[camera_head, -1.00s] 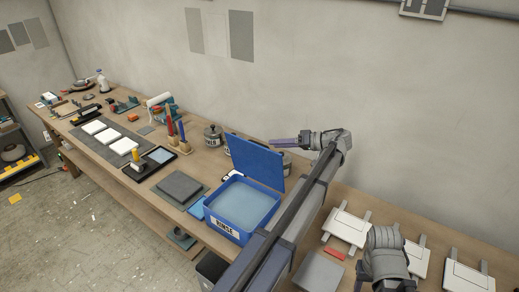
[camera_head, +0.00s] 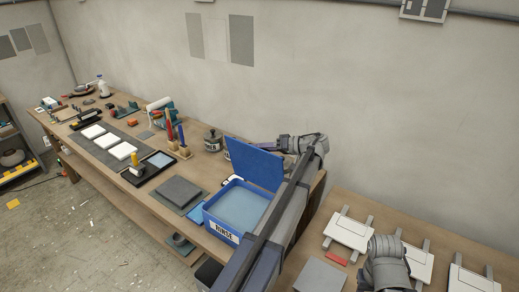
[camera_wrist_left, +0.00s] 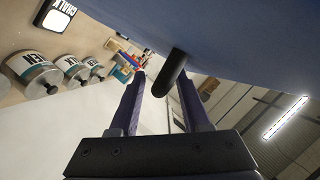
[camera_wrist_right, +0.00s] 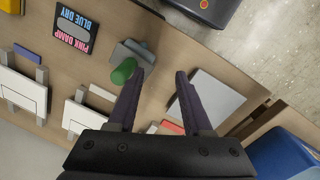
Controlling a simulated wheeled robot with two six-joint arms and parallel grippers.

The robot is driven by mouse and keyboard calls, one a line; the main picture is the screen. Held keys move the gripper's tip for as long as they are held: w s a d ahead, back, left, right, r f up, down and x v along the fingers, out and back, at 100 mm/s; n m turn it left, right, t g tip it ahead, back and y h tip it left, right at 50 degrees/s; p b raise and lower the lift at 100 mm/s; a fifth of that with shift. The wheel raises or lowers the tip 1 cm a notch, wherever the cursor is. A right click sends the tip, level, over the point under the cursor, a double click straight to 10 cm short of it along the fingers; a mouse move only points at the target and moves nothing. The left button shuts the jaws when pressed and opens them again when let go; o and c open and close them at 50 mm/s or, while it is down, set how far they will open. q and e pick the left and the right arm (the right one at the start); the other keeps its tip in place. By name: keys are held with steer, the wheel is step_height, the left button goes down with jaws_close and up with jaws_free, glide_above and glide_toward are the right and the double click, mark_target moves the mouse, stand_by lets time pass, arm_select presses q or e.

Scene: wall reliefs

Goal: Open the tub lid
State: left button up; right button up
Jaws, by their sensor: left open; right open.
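The blue tub (camera_head: 222,229), labelled RINSE, stands on the bench with grey-blue contents visible inside. Its blue lid (camera_head: 255,166) stands raised at the back edge, tilted up from the tub. My left gripper (camera_head: 283,143) is open behind the lid's upper right part. In the left wrist view the lid's blue underside or back (camera_wrist_left: 240,30) fills the top, and a dark round-ended handle (camera_wrist_left: 170,76) shows between the open fingers (camera_wrist_left: 160,78); I cannot tell whether they touch it. My right gripper (camera_wrist_right: 160,76) is open and empty above the right-hand bench.
Metal tins (camera_head: 213,141) and tools in a stand (camera_head: 172,135) are behind and left of the tub. A grey slab (camera_head: 178,191) lies left of it. White boards (camera_head: 348,232) lie on the right-hand bench. A green object (camera_wrist_right: 123,71) is beside my right fingers.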

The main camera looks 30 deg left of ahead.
arm_select(q)
steer(key=shift+c, duration=0.4)
jaws_close()
stand_by(0.9)
